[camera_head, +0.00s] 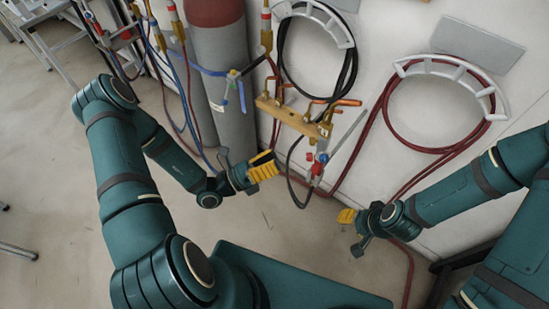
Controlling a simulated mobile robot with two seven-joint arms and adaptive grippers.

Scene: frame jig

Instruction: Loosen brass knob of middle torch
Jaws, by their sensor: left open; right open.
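A wooden rack (292,117) on the wall carries copper-coloured torch tips and brass fittings (326,130). A torch body with blue and red knobs (320,160) hangs below its right end. I cannot tell which torch is the middle one, and its brass knob is too small to make out. My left gripper (263,166), with yellow finger pads, is open below the rack's left part, apart from it and left of the hanging torch. My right gripper (347,216) is open and empty, lower and right of the hanging torch, near the foot of the wall.
A grey gas cylinder (222,85) with a red top stands behind my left gripper. Black hose (352,65) and red hose (383,105) hang coiled on white wall holders. Blue and red hoses run down at the left. The floor (60,190) is mostly clear.

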